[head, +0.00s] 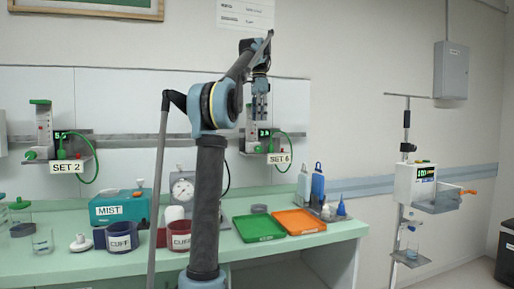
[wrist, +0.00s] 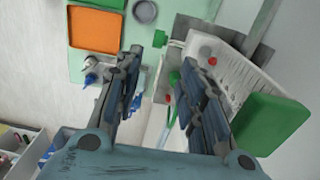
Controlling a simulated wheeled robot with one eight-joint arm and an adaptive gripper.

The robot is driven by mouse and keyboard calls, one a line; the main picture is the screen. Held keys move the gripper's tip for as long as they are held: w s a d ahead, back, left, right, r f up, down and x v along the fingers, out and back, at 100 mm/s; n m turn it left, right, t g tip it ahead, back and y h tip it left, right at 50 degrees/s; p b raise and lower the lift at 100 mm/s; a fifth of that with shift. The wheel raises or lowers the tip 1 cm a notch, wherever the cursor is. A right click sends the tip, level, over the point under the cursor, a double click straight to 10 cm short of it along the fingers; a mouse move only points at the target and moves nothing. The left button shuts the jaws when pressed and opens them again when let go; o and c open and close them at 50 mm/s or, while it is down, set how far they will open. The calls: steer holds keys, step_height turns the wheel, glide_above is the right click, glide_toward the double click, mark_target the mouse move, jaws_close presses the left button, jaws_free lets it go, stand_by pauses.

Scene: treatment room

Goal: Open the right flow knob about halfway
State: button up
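The right flow unit (head: 252,128), over the SET 6 label (head: 279,158), hangs on the wall rail, partly hidden by my gripper. Its small green display and a green hose show in the head view. In the wrist view its white scale tube (wrist: 232,78) and large green cap (wrist: 270,124) lie at the right. A green fitting (wrist: 175,78) shows between the fingers; I cannot tell if it is the knob. My gripper (wrist: 160,68) is open and empty, pointing down in front of the unit, also in the head view (head: 261,116). Contact is not visible.
A second flow unit (head: 44,125) with the SET 2 label is at the left. Below, the counter holds a green tray (head: 258,228), an orange tray (head: 299,221), bottles (head: 317,186), a gauge (head: 183,188) and cuff pots. A pole-mounted pump (head: 424,180) stands at the right.

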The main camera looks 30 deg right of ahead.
mark_target(258, 149)
step_height(258, 149, down, 13)
steer(key=shift+s+f, duration=0.1)
steer(key=shift+f, duration=0.1)
stand_by(0.4)
jaws_close()
